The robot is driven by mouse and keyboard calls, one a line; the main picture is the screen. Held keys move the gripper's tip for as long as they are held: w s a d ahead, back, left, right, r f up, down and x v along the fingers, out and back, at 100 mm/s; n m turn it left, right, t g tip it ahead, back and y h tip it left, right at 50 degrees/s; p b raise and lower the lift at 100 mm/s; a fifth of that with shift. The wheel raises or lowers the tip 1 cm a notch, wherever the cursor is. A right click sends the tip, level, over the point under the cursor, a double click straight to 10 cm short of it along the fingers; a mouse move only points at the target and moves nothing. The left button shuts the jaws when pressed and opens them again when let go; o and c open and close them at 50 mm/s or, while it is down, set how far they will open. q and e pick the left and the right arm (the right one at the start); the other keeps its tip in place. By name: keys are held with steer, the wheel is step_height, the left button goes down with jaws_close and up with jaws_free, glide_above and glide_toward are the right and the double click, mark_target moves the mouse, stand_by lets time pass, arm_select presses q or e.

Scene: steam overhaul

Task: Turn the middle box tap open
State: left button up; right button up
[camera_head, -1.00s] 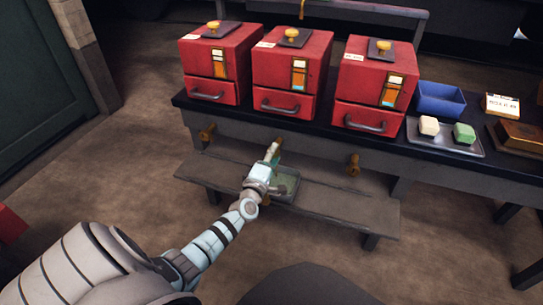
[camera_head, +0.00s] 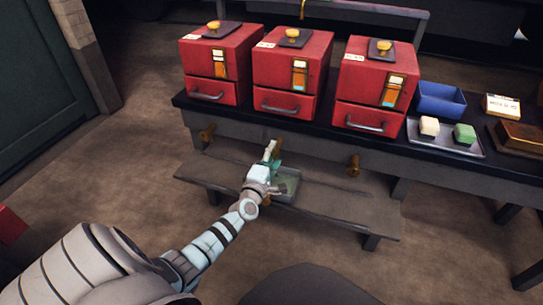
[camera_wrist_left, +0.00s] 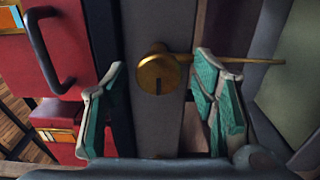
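The middle red box (camera_head: 290,62) stands on the dark bench between two like boxes. My left gripper (camera_head: 272,158) is below its front, at the bench's front edge, and hides the middle tap in the head view. In the left wrist view, a round brass tap (camera_wrist_left: 157,73) with a dark slot sits on a dark grey panel. A thin brass rod at the tap's height runs off to the right. My left gripper's teal-padded fingers (camera_wrist_left: 160,108) are wide apart, one to each side of the tap, with no clear contact. My right gripper is not in view.
Brass taps show left (camera_head: 207,133) and right (camera_head: 353,166) under the outer boxes. A low shelf (camera_head: 335,205) with a shallow tray (camera_head: 291,182) lies below. A blue bin (camera_head: 440,98) and a tray with two blocks (camera_head: 460,146) stand on the bench at right.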

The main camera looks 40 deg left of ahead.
arm_select(q)
steer(key=v, duration=1.2)
steer(key=shift+d, duration=0.1)
